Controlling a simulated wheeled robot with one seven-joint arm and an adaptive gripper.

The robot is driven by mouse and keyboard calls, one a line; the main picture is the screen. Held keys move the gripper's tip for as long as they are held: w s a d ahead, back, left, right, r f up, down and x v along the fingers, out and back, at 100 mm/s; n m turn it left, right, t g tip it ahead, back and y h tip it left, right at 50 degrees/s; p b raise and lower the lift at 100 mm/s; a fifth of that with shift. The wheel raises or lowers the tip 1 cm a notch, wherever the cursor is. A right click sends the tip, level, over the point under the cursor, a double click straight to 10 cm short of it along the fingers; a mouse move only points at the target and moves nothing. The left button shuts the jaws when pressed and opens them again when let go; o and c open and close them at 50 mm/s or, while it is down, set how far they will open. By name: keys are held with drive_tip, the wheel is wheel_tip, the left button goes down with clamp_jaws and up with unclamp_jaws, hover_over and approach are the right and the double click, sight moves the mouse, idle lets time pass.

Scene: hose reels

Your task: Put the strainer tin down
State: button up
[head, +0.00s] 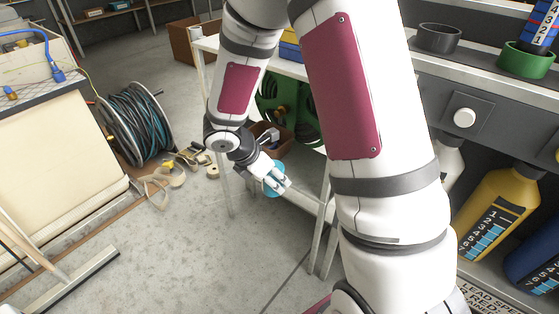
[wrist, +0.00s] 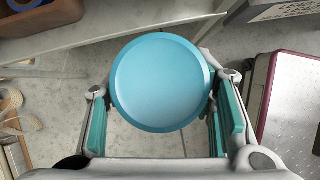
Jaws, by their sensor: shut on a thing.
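The strainer tin is a round, light-blue tin (wrist: 160,84) with a flat top, seen from above in the wrist view. My gripper (wrist: 165,125) has one teal-padded finger on each side of it and is shut on it. In the head view the blue tin (head: 273,180) shows partly behind my gripper (head: 277,181), held in the air beside the white table (head: 293,68). Grey concrete floor lies below it. My fingers and wrist hide part of the tin in the head view.
A brown bin (head: 272,140) and a green reel (head: 277,98) sit under the table. The hose reel (head: 134,122) and loose straps (head: 165,180) lie on the floor at left. Open floor (head: 190,250) spreads in front. Bottles (head: 494,210) stand at right.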

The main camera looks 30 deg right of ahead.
drive_tip(key=w+d+b, duration=0.1)
drive_tip(key=w+d, duration=0.1)
drive_tip(key=d, duration=0.2)
drive_tip(key=w+d+f+b, duration=0.1)
drive_tip(key=w+d, duration=0.1)
drive_tip(key=d, duration=0.3)
drive_tip(key=w+d+b, duration=0.1)
drive_tip(key=w+d, duration=0.1)
drive_tip(key=d, duration=0.2)
drive_tip(key=shift+w+d+f, duration=0.15)
drive_tip(key=shift+d+f, duration=0.1)
drive_tip(key=shift+d, duration=0.05)
drive_tip(key=shift+w+d+f+b, duration=0.15)
drive_tip(key=shift+d+f+b, duration=0.1)
drive_tip(key=shift+f+b, duration=0.55)
drive_tip(key=shift+w+d+f+b, duration=0.15)
drive_tip(key=shift+f+b, duration=0.35)
drive_tip(key=shift+f, duration=0.5)
drive_tip(key=shift+f, duration=0.1)
drive_tip(key=o, duration=1.2)
drive_tip(key=shift+s, duration=0.1)
drive_tip(key=shift+o, duration=0.2)
drive_tip(key=p+v, duration=0.5)
drive_tip(key=v, duration=0.7)
